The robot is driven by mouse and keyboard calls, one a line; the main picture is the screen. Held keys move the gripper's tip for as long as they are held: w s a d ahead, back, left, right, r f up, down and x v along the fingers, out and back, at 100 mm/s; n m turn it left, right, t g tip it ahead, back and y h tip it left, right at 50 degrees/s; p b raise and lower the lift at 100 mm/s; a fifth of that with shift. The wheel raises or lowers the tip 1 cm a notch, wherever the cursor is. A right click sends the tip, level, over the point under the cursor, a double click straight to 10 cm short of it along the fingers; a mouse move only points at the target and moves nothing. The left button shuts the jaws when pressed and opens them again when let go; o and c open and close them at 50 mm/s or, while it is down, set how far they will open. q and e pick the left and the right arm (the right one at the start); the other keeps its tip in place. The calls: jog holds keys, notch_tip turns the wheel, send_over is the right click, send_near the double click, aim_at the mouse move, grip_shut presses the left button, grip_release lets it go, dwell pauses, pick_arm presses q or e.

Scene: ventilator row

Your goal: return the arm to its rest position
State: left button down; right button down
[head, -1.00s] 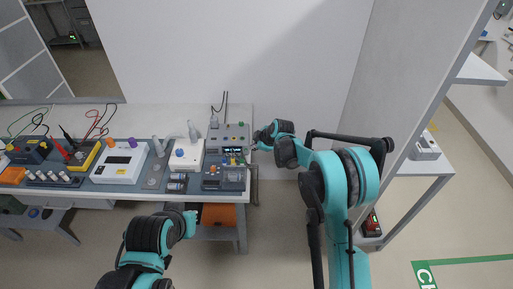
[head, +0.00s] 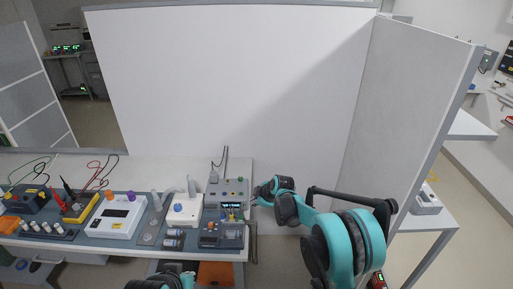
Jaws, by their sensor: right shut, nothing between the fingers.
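My right gripper (head: 252,201) is shut and empty. It is at the right side of a grey ventilator unit (head: 228,186) with a small lit screen, near the right end of the bench. The fingers are small in the picture, and I cannot tell whether they touch the unit. My right arm (head: 345,244) reaches in from the lower right, bent at the elbow. Only part of my left arm (head: 172,280) shows at the bottom edge, and its gripper is not visible.
A tall white panel (head: 230,80) stands behind. A partition (head: 405,120) stands right of my arm. An orange bin (head: 215,273) sits below.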

jog(key=s+d+r+m+h, duration=0.1)
jog(key=s+d+r+m, duration=0.3)
jog(key=s+d+r, duration=0.35)
jog(key=s+d+r+m+h, duration=0.1)
jog(key=s+d+r+m, duration=0.3)
jog(key=s+r, duration=0.6)
jog(key=s+d+f+m+h, duration=0.1)
jog(key=s+d+m, duration=0.3)
jog(key=s, duration=0.6)
jog(key=s+d+f+m+t+h, duration=0.1)
jog(key=s+d+f+m, duration=0.2)
jog(key=s, duration=0.8)
jog(key=shift+s+d+m+h, duration=0.15)
jog(key=shift+d+m+h, duration=0.15)
jog(key=shift+d+m, duration=0.4)
jog(key=shift+a, duration=0.1)
